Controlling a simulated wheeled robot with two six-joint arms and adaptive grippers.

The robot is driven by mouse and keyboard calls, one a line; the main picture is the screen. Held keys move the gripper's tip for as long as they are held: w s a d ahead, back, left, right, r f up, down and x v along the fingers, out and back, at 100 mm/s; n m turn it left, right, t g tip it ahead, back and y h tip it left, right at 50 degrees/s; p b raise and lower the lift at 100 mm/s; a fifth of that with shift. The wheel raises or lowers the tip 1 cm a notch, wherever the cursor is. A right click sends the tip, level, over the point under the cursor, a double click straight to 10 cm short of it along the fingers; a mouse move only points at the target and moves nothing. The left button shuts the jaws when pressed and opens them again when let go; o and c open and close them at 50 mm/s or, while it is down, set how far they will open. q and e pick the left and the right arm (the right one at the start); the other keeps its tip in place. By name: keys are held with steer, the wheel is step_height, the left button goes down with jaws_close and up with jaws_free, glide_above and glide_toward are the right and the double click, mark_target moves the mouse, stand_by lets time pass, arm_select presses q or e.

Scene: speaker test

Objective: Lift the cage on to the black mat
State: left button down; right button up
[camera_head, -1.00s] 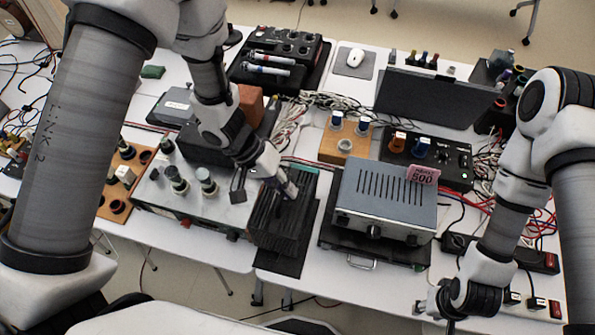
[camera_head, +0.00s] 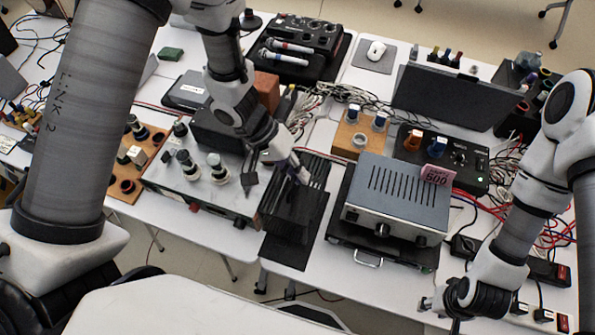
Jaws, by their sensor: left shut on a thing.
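The cage (camera_head: 288,207) is a black slatted box near the middle of the head camera view. The black mat (camera_head: 287,252) lies flat on the white table, its bare front part showing below the cage. My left gripper (camera_head: 292,177) reaches down from the upper left and is shut on the top of the cage. The cage looks slightly tilted over the mat; its underside is hidden, so I cannot tell whether it touches the mat. My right gripper (camera_head: 440,305) is low at the right, away from the cage; its finger opening is unclear.
A grey amplifier (camera_head: 397,198) with a pink tag stands close to the right of the cage. A silver unit with knobs (camera_head: 205,183) stands close to the left. The table's front edge is close below the mat.

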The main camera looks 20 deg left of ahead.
mark_target(418, 313)
arm_select(q)
steer(key=shift+f+b, duration=0.4)
steer(key=shift+f, duration=0.2)
arm_select(e)
steer(key=shift+f, duration=0.7)
arm_select(q)
steer(key=shift+w+f+b, duration=0.15)
steer(key=shift+f+b, duration=0.75)
steer(key=shift+b, duration=0.3)
arm_select(e)
step_height(418, 313, down, 2)
steer(key=shift+w+f, duration=0.15)
steer(key=shift+f, duration=0.1)
step_height(418, 313, down, 2)
steer(key=shift+f+b, duration=0.15)
steer(key=shift+b, duration=1.05)
steer(key=shift+f+b, duration=0.45)
steer(key=shift+f, duration=0.05)
arm_select(q)
step_height(418, 313, down, 7)
steer(key=shift+f, duration=0.2)
steer(key=shift+p, duration=0.65)
arm_select(e)
steer(key=shift+r, duration=0.7)
